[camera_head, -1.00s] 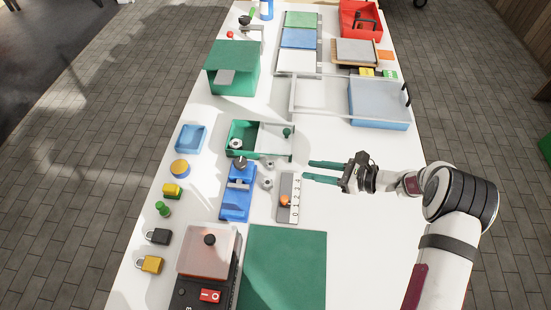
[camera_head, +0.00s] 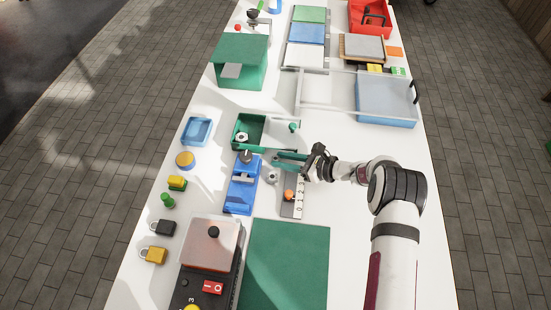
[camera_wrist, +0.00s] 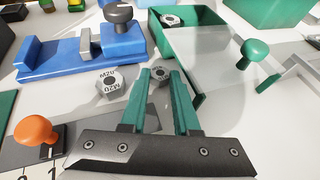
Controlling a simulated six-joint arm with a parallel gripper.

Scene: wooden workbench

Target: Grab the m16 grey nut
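A small grey nut (camera_wrist: 160,74) sits between the fingertips of my gripper in the wrist view; its marking is not readable. My gripper (camera_wrist: 162,78) has two green fingers that stand apart around this nut; contact with its sides cannot be made out. In the head view my gripper (camera_head: 276,159) reaches left, low over the table, and its fingers hide most of that nut. A bigger grey nut (camera_wrist: 110,83) marked M20 lies to the left of the fingers; it also shows in the head view (camera_head: 272,177). Another grey nut (camera_wrist: 172,19) lies in a green box.
The green box (camera_head: 235,128) with a clear sliding lid and green knob (camera_head: 294,126) is just beyond the fingers. A blue vise (camera_head: 240,195) stands to the left. A grey plate (camera_head: 298,207) with an orange knob (camera_head: 289,194) is nearer. White table is free right of my arm.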

